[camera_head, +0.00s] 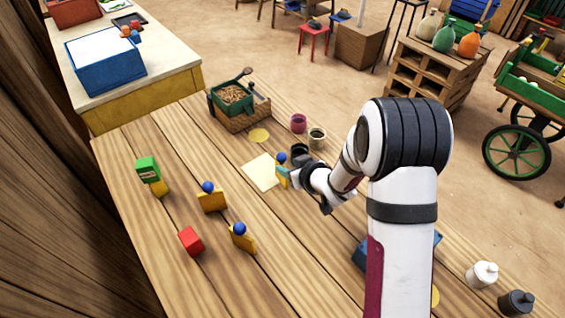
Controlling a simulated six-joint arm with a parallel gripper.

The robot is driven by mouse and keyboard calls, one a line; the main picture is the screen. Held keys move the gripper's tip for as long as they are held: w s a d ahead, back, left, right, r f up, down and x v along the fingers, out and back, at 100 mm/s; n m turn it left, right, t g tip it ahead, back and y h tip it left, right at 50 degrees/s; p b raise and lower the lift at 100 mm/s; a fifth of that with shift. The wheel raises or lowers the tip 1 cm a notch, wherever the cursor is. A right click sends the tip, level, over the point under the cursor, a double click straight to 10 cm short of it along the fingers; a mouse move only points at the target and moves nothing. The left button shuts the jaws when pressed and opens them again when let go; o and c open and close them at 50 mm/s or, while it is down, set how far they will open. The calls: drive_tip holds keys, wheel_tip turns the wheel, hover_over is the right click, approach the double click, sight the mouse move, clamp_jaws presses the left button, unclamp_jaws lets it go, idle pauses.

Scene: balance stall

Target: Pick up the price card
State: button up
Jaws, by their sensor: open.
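A flat, pale cream square (261,172) lies on the plank table; it may be the price card, but I cannot read anything on it. A small green block with a pale marked face (148,170) sits on a yellow piece at the left, and its marking is too small to read. My gripper (290,174) is open, at the right edge of the cream square. A yellow piece with a blue ball on top (282,160) stands right by its fingers, partly hidden by them. I cannot tell whether they touch it.
Two more yellow pieces with blue balls (211,198) (242,237) and a red cube (191,241) stand at the left front. A basket with a green box (238,108) and small pots (298,123) stand at the back. The middle front of the table is clear.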

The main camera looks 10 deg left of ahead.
drive_tip(key=x, duration=0.3)
drive_tip(key=shift+w+f, duration=0.1)
drive_tip(key=shift+f, duration=0.1)
drive_tip(key=x, duration=0.5)
drive_tip(key=shift+s+a+f, duration=0.2)
drive_tip(key=shift+s, duration=0.05)
clamp_jaws()
